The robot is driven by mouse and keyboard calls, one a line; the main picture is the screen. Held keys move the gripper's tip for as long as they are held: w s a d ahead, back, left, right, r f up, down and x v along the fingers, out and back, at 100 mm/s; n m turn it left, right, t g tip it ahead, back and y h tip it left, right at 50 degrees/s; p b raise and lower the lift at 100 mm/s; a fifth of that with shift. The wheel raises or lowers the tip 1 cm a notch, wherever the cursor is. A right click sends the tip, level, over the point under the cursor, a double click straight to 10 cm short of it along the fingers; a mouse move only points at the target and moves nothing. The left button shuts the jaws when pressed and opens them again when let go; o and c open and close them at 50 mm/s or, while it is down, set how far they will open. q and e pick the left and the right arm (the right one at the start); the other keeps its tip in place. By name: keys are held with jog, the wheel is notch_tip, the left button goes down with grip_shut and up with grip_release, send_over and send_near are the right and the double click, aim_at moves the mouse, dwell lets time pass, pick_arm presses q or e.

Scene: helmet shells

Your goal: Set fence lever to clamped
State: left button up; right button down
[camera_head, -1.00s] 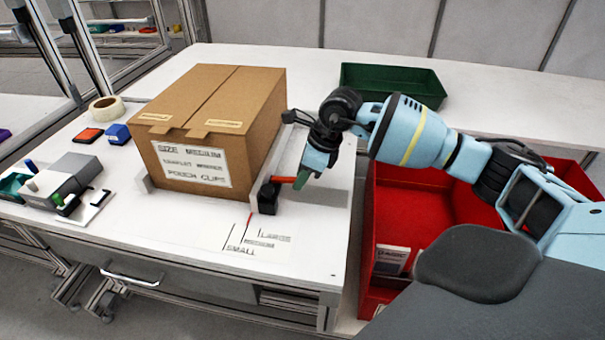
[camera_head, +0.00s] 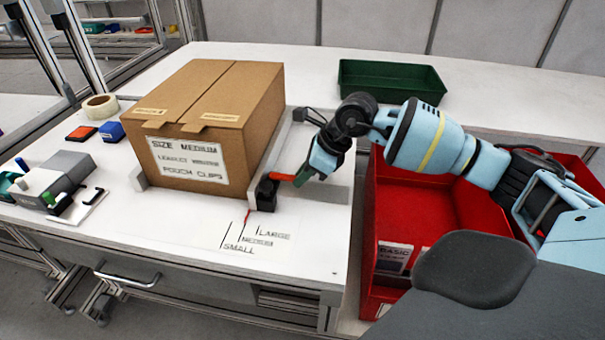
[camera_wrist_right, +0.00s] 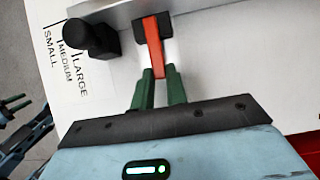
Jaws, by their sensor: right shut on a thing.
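The orange-red fence lever (camera_head: 281,177) sticks out to the right from a black block (camera_head: 266,194) at the near end of the grey fence (camera_head: 284,145). In the right wrist view the lever (camera_wrist_right: 155,42) runs from its dark mount down between the green fingers. My right gripper (camera_head: 301,175) is shut on the lever's outer end; its fingertips (camera_wrist_right: 160,78) also show in the wrist view. My left gripper is outside the head view; a dark and blue part at the wrist view's left edge may be it, too small to read.
A cardboard box (camera_head: 205,130) stands left of the fence. SMALL, MEDIUM and LARGE marks (camera_head: 255,238) lie in front. A red bin (camera_head: 405,215) is right of the table under my arm. A green tray (camera_head: 390,85) stands behind. A grey device (camera_head: 55,175) is at far left.

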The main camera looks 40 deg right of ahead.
jog(key=c, duration=1.4)
grip_release()
jog(key=shift+c, duration=0.2)
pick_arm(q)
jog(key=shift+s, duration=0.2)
pick_arm(e)
jog(key=shift+o, duration=0.2)
jog(key=shift+d+r, duration=0.1)
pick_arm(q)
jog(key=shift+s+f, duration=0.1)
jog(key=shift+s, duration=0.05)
pick_arm(e)
jog(key=v, duration=0.7)
jog(key=shift+r, duration=0.25)
jog(key=shift+s+f, duration=0.1)
jog(key=shift+s, duration=0.1)
